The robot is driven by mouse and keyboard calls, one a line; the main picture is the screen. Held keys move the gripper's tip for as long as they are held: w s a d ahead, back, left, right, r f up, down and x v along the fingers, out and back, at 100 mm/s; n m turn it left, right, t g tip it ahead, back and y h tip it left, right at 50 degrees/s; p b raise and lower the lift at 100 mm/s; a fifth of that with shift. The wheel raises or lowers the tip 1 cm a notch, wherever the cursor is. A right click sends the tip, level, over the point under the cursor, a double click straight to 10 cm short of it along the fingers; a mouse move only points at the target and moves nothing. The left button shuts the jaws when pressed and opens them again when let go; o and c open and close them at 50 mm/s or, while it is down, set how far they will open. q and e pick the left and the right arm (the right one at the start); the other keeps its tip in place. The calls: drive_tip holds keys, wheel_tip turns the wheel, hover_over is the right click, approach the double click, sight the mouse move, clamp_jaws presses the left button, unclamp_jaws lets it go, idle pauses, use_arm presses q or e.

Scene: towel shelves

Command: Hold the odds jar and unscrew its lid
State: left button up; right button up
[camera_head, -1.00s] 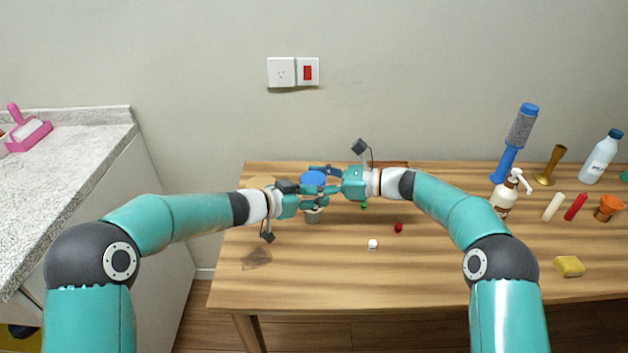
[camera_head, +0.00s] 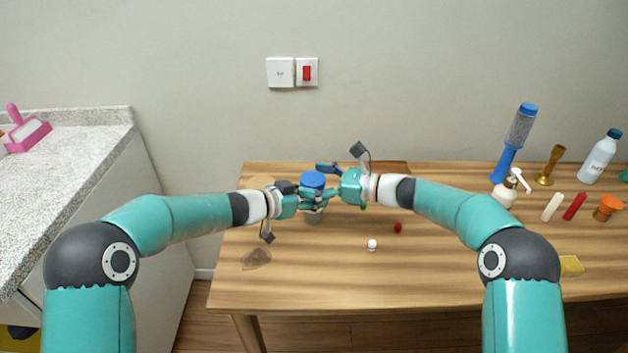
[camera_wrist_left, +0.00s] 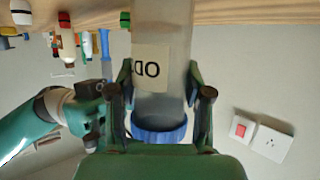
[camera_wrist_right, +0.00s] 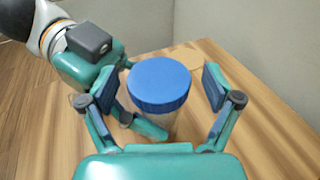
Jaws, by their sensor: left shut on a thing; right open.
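The odds jar is a clear, greyish jar (camera_wrist_left: 178,50) with a pale label, part of whose lettering reads "OD" in the left wrist view. Its blue lid (camera_head: 312,180) sits on top, and it shows large in the right wrist view (camera_wrist_right: 159,84). The jar stands upright at the left part of the table. My left gripper (camera_head: 316,199) is shut on the jar body below the lid; its fingers flank the jar in the left wrist view (camera_wrist_left: 160,100). My right gripper (camera_wrist_right: 157,88) is open, with its fingers apart on either side of the lid and not touching it.
The front middle is mostly clear.

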drive_tip(key=shift+s+m+t+h, duration=0.1)
drive_tip(key=shift+m+t+h, duration=1.7)
drive_tip(key=shift+m+t, duration=0.7)
drive_tip(key=c, duration=1.5)
drive_tip(key=shift+o, duration=0.2)
drive_tip(key=shift+w+d+n+g+y, duration=0.1)
drive_tip(key=shift+w+n+g+y, duration=0.05)
drive_tip(key=shift+n+g+y, duration=0.4)
drive_tip(key=shift+w+d+n+g+y, duration=0.1)
drive_tip(key=shift+n+g+y, duration=0.25)
drive_tip(key=shift+n, duration=0.3)
drive_tip(key=shift+n+g+y, duration=0.4)
drive_tip(key=shift+n+g, duration=0.1)
drive_tip(key=shift+n+g+y, duration=0.8)
drive_tip(key=shift+n+g, duration=0.7)
drive_tip(key=shift+g, duration=0.4)
